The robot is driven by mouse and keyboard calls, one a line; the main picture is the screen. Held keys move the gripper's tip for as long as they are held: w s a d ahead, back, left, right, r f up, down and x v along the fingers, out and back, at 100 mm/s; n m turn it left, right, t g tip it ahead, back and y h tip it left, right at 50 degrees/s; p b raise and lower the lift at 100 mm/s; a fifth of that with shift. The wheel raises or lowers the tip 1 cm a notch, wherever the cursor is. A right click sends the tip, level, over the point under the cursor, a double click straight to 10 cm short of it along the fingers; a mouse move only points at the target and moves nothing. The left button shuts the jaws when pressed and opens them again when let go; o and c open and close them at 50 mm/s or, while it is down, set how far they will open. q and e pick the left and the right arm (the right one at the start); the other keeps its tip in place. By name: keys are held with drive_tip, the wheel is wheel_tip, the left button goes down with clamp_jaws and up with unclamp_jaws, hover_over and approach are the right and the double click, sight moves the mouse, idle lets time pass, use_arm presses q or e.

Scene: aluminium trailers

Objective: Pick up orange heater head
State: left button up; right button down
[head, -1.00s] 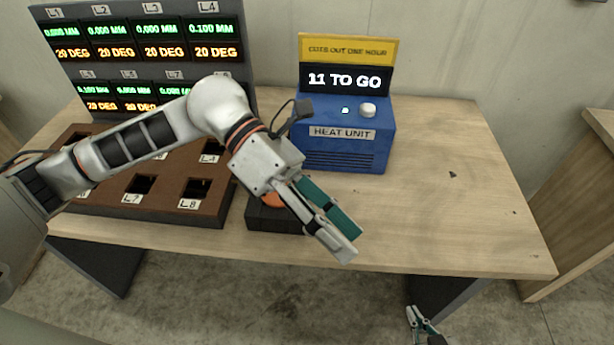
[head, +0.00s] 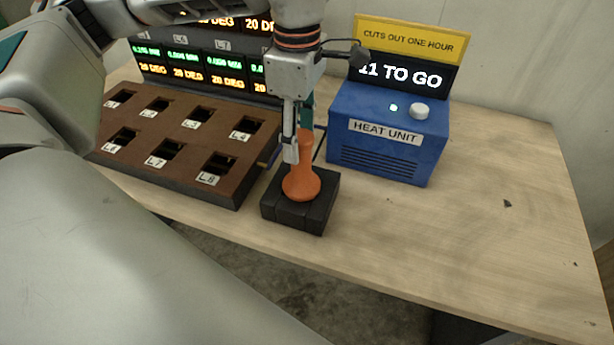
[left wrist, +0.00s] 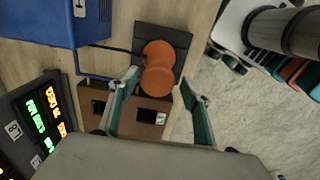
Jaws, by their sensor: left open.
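The orange heater head (head: 302,186) stands upright on a black block (head: 318,210) at the table's front edge, its wide round base down and narrower neck up. My left gripper (head: 298,142) points down at its neck, open, with one finger in front and the teal-padded one behind. In the left wrist view the heater head (left wrist: 158,52) shows just past and between the open fingers (left wrist: 160,82). I cannot tell whether either finger touches it. My right gripper is not in view.
The blue heat unit (head: 388,135) stands close behind on the right. A brown rack (head: 190,175) with labelled square holes lies left of the block, with a display panel (head: 190,70) behind it. The table's right side (head: 500,210) is clear.

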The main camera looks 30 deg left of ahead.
sight(302, 162)
use_arm(q)
drive_tip(key=f, duration=0.7)
drive_tip(key=shift+w+f, duration=0.2)
drive_tip(key=shift+f, duration=0.05)
drive_tip(key=shift+r, duration=0.1)
clamp_jaws()
